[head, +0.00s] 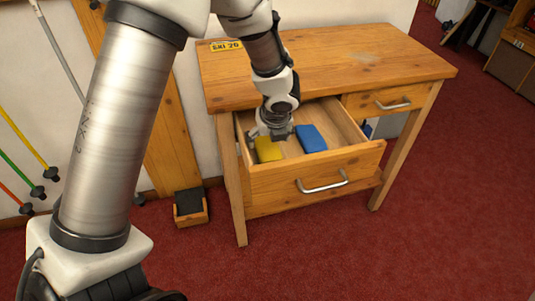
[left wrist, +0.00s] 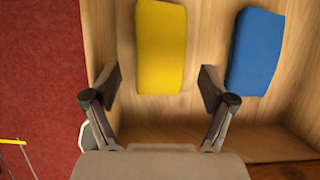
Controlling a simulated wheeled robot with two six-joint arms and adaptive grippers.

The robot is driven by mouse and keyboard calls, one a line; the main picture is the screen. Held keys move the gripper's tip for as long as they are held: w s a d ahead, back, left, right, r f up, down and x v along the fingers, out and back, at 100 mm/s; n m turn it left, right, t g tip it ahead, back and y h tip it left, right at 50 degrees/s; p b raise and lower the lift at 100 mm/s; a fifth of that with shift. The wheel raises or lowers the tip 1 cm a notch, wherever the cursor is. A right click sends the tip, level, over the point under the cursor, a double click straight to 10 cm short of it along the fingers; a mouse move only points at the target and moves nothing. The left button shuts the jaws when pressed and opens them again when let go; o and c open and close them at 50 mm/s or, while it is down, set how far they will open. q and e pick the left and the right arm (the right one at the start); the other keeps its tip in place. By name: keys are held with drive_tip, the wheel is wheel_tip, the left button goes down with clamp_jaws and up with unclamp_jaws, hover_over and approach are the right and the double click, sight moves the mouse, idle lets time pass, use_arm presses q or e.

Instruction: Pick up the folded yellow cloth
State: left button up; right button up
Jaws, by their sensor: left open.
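The folded yellow cloth (head: 268,150) lies in the open left drawer (head: 318,180) of the wooden desk. It also shows in the left wrist view (left wrist: 161,48), lying flat on the drawer floor. My left gripper (head: 272,134) reaches down into the drawer at the cloth's far side. In the left wrist view my left gripper (left wrist: 160,88) is open and empty, with its fingers spread wider than the cloth. The cloth's near end in that view is around the fingertip line, between the fingers. I cannot tell the height gap. My right gripper is not in view.
A folded blue cloth (head: 311,138) lies to the right of the yellow one in the same drawer, close to my right-hand finger in the wrist view. Drawer walls enclose both. The desk top (head: 340,65) overhangs the drawer's back.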

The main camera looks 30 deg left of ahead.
sight(268, 146)
use_arm(q)
drive_tip(key=b+x, duration=0.1)
drive_tip(key=x, duration=0.4)
drive_tip(key=shift+w+b, duration=0.1)
drive_tip(key=shift+b, duration=0.3)
drive_tip(key=shift+r, duration=0.1)
drive_tip(key=shift+c, duration=0.3)
drive_tip(key=c, duration=0.8)
drive_tip(key=shift+o, duration=0.2)
drive_tip(key=shift+r, duration=0.1)
drive_tip(key=shift+r+p, duration=0.5)
drive_tip(key=shift+r, duration=0.1)
drive_tip(key=s+d, duration=0.3)
drive_tip(key=shift+d+r, duration=0.15)
drive_tip(key=shift+r, duration=0.05)
wheel_tip(268, 146, up, 13)
drive_tip(key=p, duration=0.7)
